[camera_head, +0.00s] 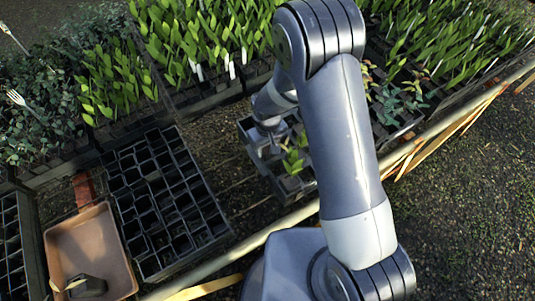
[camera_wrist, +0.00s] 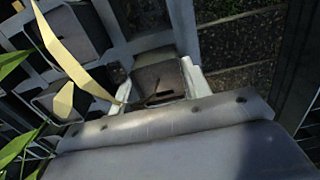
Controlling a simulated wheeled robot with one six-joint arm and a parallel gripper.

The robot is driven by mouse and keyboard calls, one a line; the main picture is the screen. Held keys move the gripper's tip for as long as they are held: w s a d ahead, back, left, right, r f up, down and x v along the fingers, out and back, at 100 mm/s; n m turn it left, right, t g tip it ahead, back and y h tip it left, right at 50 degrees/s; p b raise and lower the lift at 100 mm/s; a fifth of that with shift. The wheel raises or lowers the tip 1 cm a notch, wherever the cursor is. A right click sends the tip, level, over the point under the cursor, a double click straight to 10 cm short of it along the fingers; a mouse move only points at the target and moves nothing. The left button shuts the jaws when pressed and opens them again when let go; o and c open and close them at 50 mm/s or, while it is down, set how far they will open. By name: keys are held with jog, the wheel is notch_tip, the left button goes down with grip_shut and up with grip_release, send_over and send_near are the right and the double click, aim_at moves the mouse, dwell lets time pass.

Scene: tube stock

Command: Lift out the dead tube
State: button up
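A small black tray (camera_head: 249,124) holds tubes, some with green seedlings (camera_head: 294,160). My gripper (camera_wrist: 157,88) is down at this tray, its fingers mostly hidden in the head view behind my arm. In the wrist view, its two pale fingers stand on either side of a dark square tube (camera_wrist: 158,75) with a thin brown twig on top. I cannot tell whether both fingers press on it. Dry yellowish leaves (camera_wrist: 68,60) hang at the left of the wrist view; which tube they grow from is unclear.
A tan tub (camera_head: 90,240) at lower left holds a dark tube (camera_head: 88,286) with a pale scrap. Beside it is a black cell tray (camera_head: 165,205), seemingly empty. Dense seedling trays (camera_head: 205,45) fill the back. A pale rail (camera_head: 235,250) runs along the front edge.

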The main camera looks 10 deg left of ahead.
jog(key=c, duration=0.9)
jog(key=shift+o, duration=0.2)
jog(key=shift+r, duration=0.15)
